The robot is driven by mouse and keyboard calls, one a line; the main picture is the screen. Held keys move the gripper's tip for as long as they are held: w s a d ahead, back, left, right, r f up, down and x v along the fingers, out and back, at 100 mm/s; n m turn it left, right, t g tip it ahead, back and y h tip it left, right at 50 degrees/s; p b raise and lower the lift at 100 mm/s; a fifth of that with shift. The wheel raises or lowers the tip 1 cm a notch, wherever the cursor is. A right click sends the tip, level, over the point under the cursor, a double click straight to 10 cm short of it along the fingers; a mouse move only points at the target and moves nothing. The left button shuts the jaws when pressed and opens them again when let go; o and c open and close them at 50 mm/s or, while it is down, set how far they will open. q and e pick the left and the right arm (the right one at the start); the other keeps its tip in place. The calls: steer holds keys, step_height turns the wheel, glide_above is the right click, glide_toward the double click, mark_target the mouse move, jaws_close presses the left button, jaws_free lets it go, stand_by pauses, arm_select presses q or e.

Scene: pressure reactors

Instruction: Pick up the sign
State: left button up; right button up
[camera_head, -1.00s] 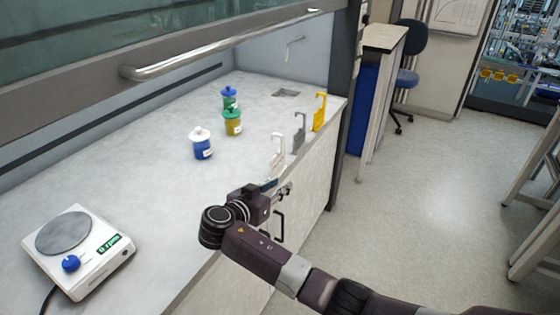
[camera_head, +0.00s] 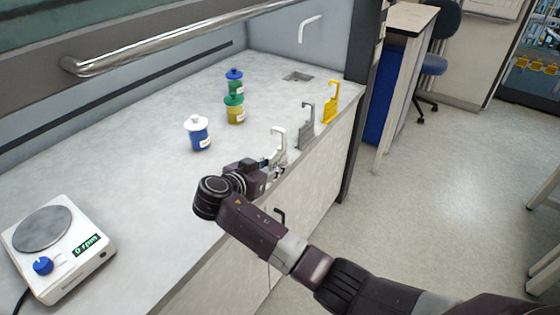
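Three hook-topped signs stand in a row along the front edge of the bench: a white one (camera_head: 279,142), a grey one (camera_head: 306,130) and a yellow one (camera_head: 331,103). My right gripper (camera_head: 272,167) is at the lower part of the white sign, the nearest of the three. The fingers are small and partly hidden by the wrist, so I cannot tell whether they are open or shut on the sign. The white sign stands upright. My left gripper is not in view.
Three jars stand behind the signs: a blue one with a white lid (camera_head: 198,133), a yellow one with a green lid (camera_head: 234,109) and a green one with a blue lid (camera_head: 235,82). A stirrer plate (camera_head: 85,262) is at the left. A metal rail (camera_head: 170,45) crosses above the bench.

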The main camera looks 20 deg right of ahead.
mark_target(286, 157)
steer(key=b+x, duration=0.2)
steer(key=x, duration=0.3)
steer(key=shift+w+d, duration=0.25)
steer(key=shift+r, duration=0.1)
jaws_close()
